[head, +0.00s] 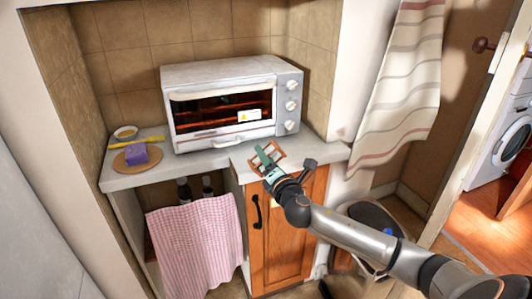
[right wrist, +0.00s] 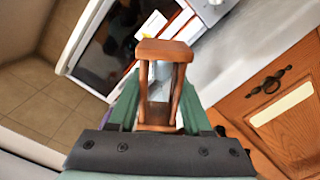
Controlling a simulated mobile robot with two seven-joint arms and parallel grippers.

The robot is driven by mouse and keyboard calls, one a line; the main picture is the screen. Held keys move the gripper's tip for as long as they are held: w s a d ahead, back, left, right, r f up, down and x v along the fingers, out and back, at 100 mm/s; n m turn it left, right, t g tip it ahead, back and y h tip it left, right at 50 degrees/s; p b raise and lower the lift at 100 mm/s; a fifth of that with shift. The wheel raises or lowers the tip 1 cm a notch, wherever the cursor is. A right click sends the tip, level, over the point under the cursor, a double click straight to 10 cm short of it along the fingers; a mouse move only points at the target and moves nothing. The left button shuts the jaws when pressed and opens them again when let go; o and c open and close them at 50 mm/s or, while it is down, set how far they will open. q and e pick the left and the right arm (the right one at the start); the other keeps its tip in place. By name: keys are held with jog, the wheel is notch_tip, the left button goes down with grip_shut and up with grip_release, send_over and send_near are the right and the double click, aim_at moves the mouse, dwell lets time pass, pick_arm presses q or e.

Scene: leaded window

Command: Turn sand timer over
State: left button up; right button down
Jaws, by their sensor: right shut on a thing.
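The sand timer (head: 281,157) has a reddish-brown wooden frame with end plates and posts. My right gripper (head: 266,156) is shut on it, with green fingers on either side of the frame, in front of the toaster oven at the counter's front edge. In the head view the timer looks tilted; I cannot tell whether it touches the counter. In the right wrist view the timer (right wrist: 164,50) stands between the fingers (right wrist: 158,112), with pale glass partly showing between its posts. The sand level cannot be made out. My left gripper is not in view.
A white toaster oven (head: 220,75) stands on the grey counter (head: 207,160). To its left are a purple block (head: 137,153) on a round board (head: 120,162), a yellow-handled tool (head: 140,141) and a small bowl (head: 126,132). A checked cloth (head: 195,245) hangs below, beside a wooden cupboard door (head: 285,235).

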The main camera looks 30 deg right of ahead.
jog(key=n, duration=0.1)
jog(key=n+p, duration=0.1)
jog(key=shift+r+n, duration=0.35)
jog(key=shift+n, duration=0.05)
jog(key=shift+n+p, duration=0.4)
jog(key=shift+n, duration=0.7)
jog(key=n+p, duration=0.2)
jog(key=n, duration=0.3)
jog(key=shift+f, duration=0.1)
jog(key=b+x, duration=0.1)
jog(key=x, duration=0.2)
jog(key=f+b+x, duration=0.1)
jog(key=b+x, duration=0.1)
jog(key=x, duration=0.1)
jog(key=b+x, duration=0.2)
jog(key=x, duration=0.2)
jog(key=shift+w+a+f, duration=0.15)
jog(key=shift+f, duration=0.25)
jog(key=shift+f+b, duration=0.35)
jog(key=shift+f, duration=0.35)
jog(key=c, duration=0.6)
grip_release()
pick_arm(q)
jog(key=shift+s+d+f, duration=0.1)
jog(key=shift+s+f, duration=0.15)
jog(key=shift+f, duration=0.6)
pick_arm(e)
jog(key=o, duration=0.3)
